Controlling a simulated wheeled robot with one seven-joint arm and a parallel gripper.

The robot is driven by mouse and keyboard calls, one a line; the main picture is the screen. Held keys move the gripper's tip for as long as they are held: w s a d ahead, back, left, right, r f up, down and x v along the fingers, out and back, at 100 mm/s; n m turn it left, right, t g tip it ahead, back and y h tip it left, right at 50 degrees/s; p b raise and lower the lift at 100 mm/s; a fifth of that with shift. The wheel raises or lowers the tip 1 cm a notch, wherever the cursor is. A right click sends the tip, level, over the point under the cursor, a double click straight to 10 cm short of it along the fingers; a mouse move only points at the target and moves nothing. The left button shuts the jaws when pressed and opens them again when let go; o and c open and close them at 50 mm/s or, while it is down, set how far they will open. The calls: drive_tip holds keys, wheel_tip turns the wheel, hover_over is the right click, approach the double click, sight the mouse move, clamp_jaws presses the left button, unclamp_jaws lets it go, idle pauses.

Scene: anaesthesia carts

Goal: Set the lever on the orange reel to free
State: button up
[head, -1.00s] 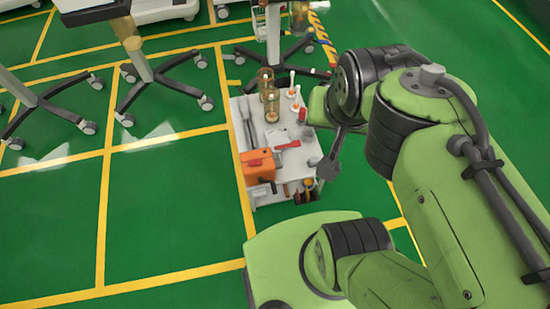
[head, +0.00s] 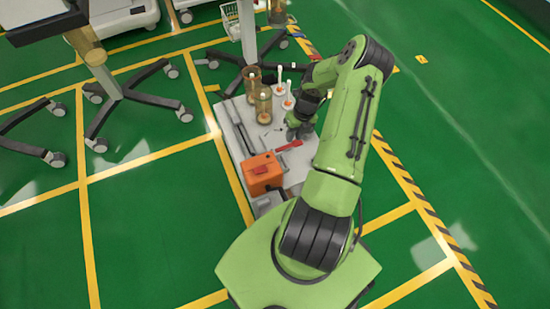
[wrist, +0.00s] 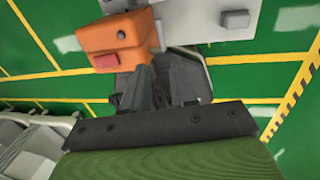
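The orange reel (head: 264,180) is a boxy orange unit at the near end of the cart top, with a small red part on it (head: 261,169) that looks like its lever. The reel also shows at the upper left of the wrist view (wrist: 110,35), with the red part (wrist: 102,62) on its lower face. The lever's setting is too small to read. My gripper (head: 298,130) is over the cart's right side, up and to the right of the reel and apart from it. In the wrist view its dark fingers (wrist: 160,85) point toward the cart; their gap is unclear.
The white cart top (head: 237,133) also holds two amber cylinders (head: 263,105), white-stemmed items (head: 288,100), a red tool (head: 288,146) and a long grey tool. Wheeled stand bases (head: 135,90) stand to the left and behind.

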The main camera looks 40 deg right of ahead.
drive_tip(key=a+f+b, duration=0.1)
drive_tip(key=f, duration=0.4)
drive_tip(key=a+f+b, duration=0.1)
drive_tip(key=f+b, duration=0.1)
drive_tip(key=f, duration=0.3)
drive_tip(key=f+b, duration=0.2)
drive_tip(key=f, duration=0.3)
drive_tip(key=shift+w+a, duration=0.35)
drive_tip(key=shift+a, duration=0.05)
drive_tip(key=shift+r, duration=0.1)
clamp_jaws()
